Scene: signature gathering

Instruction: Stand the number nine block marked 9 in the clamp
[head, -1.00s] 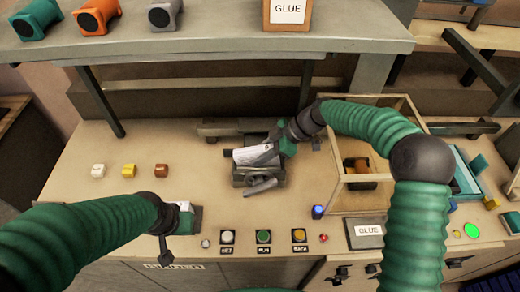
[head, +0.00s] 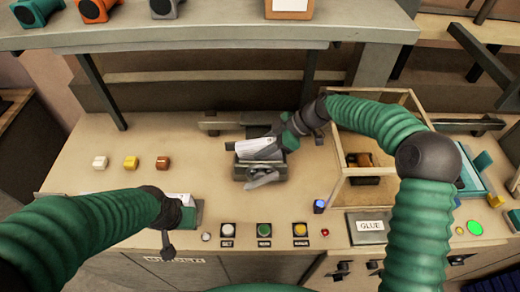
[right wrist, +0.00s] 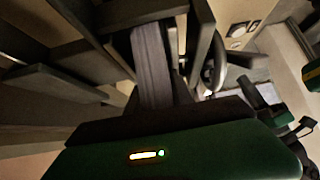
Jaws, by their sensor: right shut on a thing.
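A pale block (head: 258,149) is held at the grey clamp (head: 276,171) in the middle of the bench. No 9 can be read on it. My right gripper (head: 284,143) is shut on the block from the upper right. In the right wrist view the block (right wrist: 151,65) shows as a grey slab between the dark fingers. It lies over the clamp's top; I cannot tell whether it is seated between the jaws. The clamp's handle (head: 263,180) is at the front. My left gripper (head: 184,209) is low at the left, by a pale and green item; its jaws are unclear.
A wood-framed box (head: 338,185) stands close right of the clamp. A shelf (head: 220,35) overhangs the back.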

